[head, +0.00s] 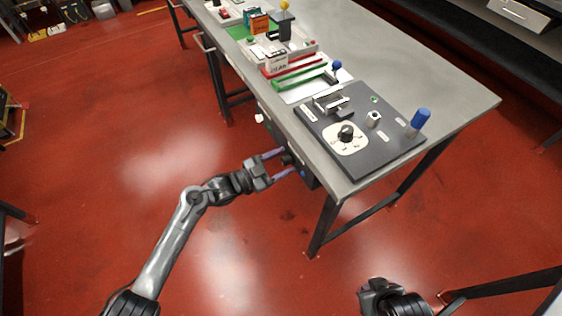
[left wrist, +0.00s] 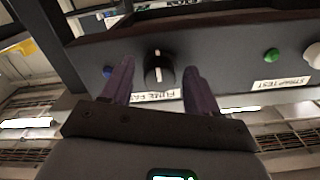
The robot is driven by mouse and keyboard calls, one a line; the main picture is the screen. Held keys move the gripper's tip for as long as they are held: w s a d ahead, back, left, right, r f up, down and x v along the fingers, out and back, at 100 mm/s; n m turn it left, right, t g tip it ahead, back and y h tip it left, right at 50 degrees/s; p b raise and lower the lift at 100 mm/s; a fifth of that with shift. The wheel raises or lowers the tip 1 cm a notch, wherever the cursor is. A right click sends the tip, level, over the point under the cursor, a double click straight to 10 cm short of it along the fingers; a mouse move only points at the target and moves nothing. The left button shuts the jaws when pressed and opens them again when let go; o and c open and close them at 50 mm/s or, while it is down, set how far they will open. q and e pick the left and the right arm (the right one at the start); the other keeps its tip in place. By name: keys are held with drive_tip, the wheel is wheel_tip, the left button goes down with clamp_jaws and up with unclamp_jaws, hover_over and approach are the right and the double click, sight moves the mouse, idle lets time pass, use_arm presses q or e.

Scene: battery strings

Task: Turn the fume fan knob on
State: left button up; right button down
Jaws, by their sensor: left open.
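The fume fan knob (left wrist: 158,67) is black with a pale pointer line, on a dark panel (left wrist: 215,45) at the table's edge. In the left wrist view its pointer stands roughly upright in the picture. A white label (left wrist: 158,96) reading FUME FAN lies beside it, upside down and partly covered by my fingers. My left gripper (head: 283,162) is open, with one purple finger on each side of the knob. I cannot tell whether the fingers touch it. In the head view the knob is a small dark shape between the fingertips. My right gripper (head: 380,292) shows only partly at the bottom.
The panel also has a blue button (left wrist: 108,71), a green button (left wrist: 271,55) and a strap test label (left wrist: 281,84). On the grey table (head: 440,85) sits a dark board with a different dial (head: 347,133) and a blue handle (head: 420,119).

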use_arm(q)
drive_tip(key=shift+c, duration=0.4)
drive_tip(key=c, duration=1)
drive_tip(key=shift+o, duration=0.2)
